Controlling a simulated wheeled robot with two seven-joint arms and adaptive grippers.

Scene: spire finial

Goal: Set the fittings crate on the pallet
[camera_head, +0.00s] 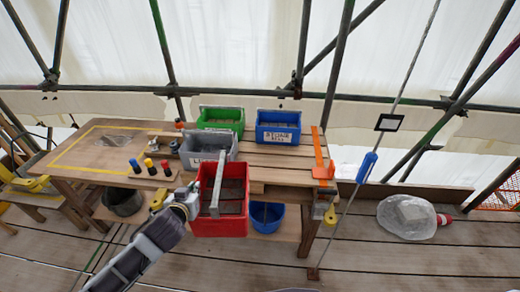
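A grey handle bar (218,180) stands over the red crate. My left gripper (190,198) is at the red crate's left side; its fingers are too small to tell open from shut. My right gripper is not in view. I cannot identify a pallet with certainty.
A yellow-outlined area (60,160) marks the bench's left part. Small red, blue and yellow-topped items (150,166) stand beside it. An orange clamp (320,160) is at the right end. A blue bucket (266,218) sits below. A rope (385,140) hangs at right.

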